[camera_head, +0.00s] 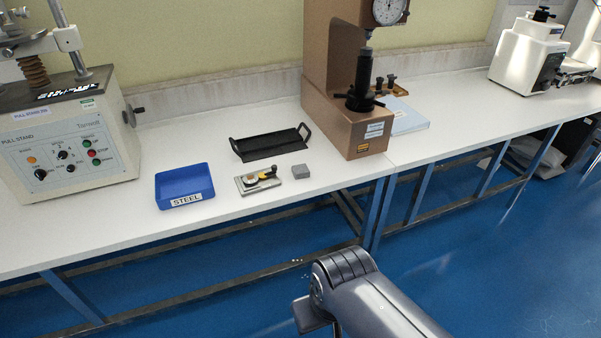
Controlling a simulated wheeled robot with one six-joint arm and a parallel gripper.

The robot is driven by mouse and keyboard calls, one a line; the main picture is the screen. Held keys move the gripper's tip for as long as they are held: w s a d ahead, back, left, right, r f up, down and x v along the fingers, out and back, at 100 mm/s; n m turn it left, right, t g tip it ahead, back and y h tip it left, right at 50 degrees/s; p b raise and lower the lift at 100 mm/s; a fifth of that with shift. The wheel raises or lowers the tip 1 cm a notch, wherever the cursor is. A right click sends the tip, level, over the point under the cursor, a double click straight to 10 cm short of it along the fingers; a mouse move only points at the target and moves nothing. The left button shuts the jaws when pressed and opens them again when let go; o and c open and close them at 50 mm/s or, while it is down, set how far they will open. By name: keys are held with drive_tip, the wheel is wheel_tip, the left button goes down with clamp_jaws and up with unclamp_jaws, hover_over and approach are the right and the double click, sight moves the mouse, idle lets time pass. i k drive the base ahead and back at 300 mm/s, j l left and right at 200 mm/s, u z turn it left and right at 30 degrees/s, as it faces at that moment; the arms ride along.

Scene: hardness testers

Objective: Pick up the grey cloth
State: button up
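A small grey folded piece, which looks like the grey cloth (301,171), lies on the white bench near its front edge. My grey arm reaches in from the bottom of the view, in front of the bench and below the cloth in the picture. My gripper's fingers do not show, so its opening cannot be seen.
On the white bench (225,211) stand a blue tray labelled STEEL (184,187), a black tray with handles (270,144), the metal plate (258,181) and the brown hardness tester (345,118). A pull-stand machine (70,150) is at left. The bench front between blue tray and pull-stand is clear.

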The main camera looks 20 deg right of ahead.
sight(302, 171)
drive_tip(key=i+l, duration=0.1)
drive_tip(key=i, duration=0.55)
drive_tip(key=i+l, duration=0.15)
drive_tip(key=i, duration=0.5)
drive_tip(key=l+z, duration=0.05)
